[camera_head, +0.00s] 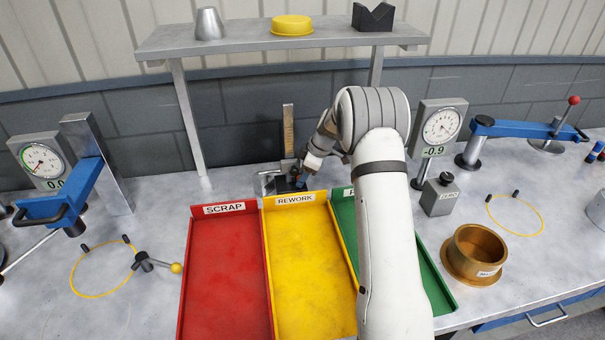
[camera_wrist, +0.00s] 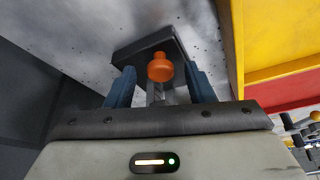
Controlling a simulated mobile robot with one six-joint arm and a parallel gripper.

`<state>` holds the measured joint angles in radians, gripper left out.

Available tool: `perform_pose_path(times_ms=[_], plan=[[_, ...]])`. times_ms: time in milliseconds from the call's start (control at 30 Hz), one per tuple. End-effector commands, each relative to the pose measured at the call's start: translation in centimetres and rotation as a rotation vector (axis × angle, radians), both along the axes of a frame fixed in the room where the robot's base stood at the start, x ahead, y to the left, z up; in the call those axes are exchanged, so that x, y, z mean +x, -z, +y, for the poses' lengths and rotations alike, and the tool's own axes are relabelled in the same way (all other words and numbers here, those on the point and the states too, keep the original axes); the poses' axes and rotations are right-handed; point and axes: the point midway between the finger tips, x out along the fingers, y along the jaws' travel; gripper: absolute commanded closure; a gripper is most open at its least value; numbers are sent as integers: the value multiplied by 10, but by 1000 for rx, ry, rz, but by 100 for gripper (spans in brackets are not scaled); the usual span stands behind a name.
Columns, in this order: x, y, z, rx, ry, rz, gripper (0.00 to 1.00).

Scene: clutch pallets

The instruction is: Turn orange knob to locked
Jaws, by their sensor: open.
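The orange knob (camera_wrist: 160,67) shows in the wrist view, on top of a metal stem beside a dark block (camera_wrist: 146,47). My gripper (camera_wrist: 161,78) is open, with one blue-grey finger on each side of the knob and stem. I cannot tell whether either finger touches the knob. In the head view my gripper (camera_head: 300,180) is low behind the yellow tray, at a small metal fixture (camera_head: 268,180) with an upright scale (camera_head: 288,128). The knob is hidden there by my gripper and arm. No locked marking is readable.
The red SCRAP tray (camera_head: 225,210), yellow REWORK tray (camera_head: 297,199) and a green tray (camera_head: 434,280) lie in front of the fixture. A shelf (camera_head: 240,42) stands above and behind. Dial gauges stand left (camera_head: 41,161) and right (camera_head: 441,127). A brass flanged ring (camera_head: 476,254) sits at right.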

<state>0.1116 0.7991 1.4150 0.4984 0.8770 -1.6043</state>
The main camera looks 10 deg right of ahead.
Motion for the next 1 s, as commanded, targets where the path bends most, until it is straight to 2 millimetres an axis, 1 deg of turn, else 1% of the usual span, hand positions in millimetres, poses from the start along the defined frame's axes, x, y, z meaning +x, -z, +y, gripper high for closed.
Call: perform_pose_path(times_ms=[67, 600, 767, 1000], plan=[[0, 0, 0, 0, 0, 0, 51], [0, 0, -1, 0, 1, 0, 95], [0, 2, -1, 0, 24, -1, 96], [-1, 2, -1, 0, 125, -1, 96]])
